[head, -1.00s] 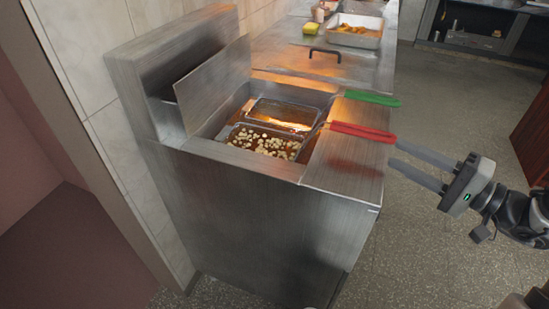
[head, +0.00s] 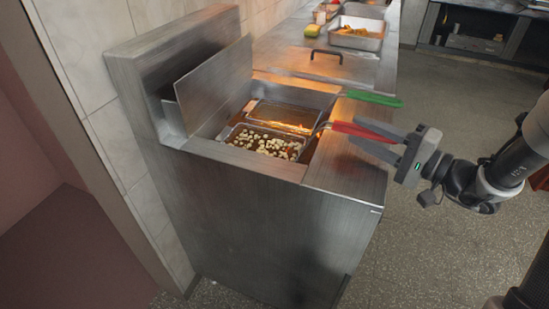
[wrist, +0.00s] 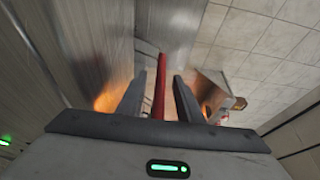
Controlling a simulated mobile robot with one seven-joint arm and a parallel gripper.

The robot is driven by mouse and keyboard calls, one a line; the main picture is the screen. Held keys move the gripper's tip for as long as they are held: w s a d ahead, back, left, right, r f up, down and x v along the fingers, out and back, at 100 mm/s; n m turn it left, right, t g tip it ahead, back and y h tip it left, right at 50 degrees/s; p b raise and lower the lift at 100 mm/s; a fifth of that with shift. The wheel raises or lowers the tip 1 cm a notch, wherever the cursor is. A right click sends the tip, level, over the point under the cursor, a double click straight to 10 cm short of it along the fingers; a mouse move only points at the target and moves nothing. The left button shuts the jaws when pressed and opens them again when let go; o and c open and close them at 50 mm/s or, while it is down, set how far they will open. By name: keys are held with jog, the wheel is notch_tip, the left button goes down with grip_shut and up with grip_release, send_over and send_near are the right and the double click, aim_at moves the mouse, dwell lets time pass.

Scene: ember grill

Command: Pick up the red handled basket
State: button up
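The red handle (head: 345,128) belongs to the front fryer basket (head: 234,131), which sits in the fryer and holds several pale pieces of food. The handle sticks out to the right over the fryer's side ledge. My gripper (head: 354,131) is at the handle from the right, its fingers on either side of it. In the wrist view the red handle (wrist: 160,88) runs between the two open fingers of my gripper (wrist: 159,76), with a gap visible on each side. The basket body is hard to make out in the wrist view.
A second basket with a green handle (head: 374,98) sits just behind, close to my gripper. The fryer's raised metal lid (head: 216,88) stands at the left. A counter with a food tray (head: 357,41) lies beyond. Open floor (head: 440,240) is on the right.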

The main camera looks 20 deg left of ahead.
grip_shut()
jog(key=shift+r, duration=0.1)
notch_tip(320, 180, up, 28)
jog(key=p, duration=0.6)
jog(key=shift+p, duration=0.3)
